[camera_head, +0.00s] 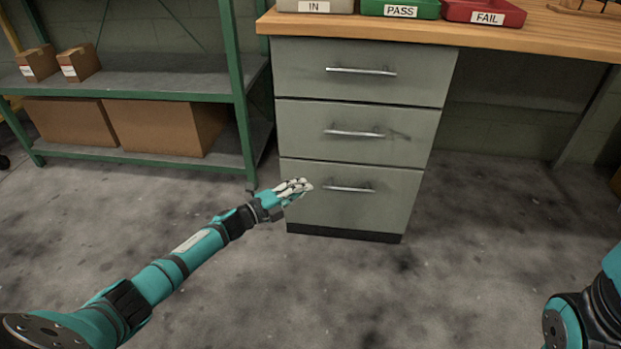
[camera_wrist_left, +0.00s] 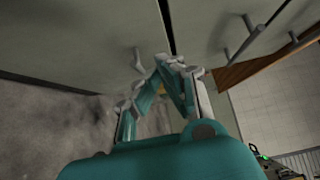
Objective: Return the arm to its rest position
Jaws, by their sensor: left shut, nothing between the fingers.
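My left arm comes in from the lower left in the head view. Its teal and grey left gripper (camera_head: 303,186) appears in front of the bottom drawer (camera_head: 390,200) of a grey cabinet, left of that drawer's handle (camera_head: 348,188). In the left wrist view the left gripper (camera_wrist_left: 168,62) has its fingers drawn together with nothing held. A drawer handle (camera_wrist_left: 138,60) shows just beyond the fingers, apart from them as far as I can tell. Part of my right arm shows at the right edge of the head view; its gripper is out of view.
The three cabinet drawers are closed. A wooden worktop (camera_head: 420,31) above carries an IN tray (camera_head: 314,6), a green PASS tray (camera_head: 400,9) and a red FAIL tray (camera_head: 487,14). A green-framed shelf (camera_head: 160,82) with cardboard boxes stands left. The floor in front is clear.

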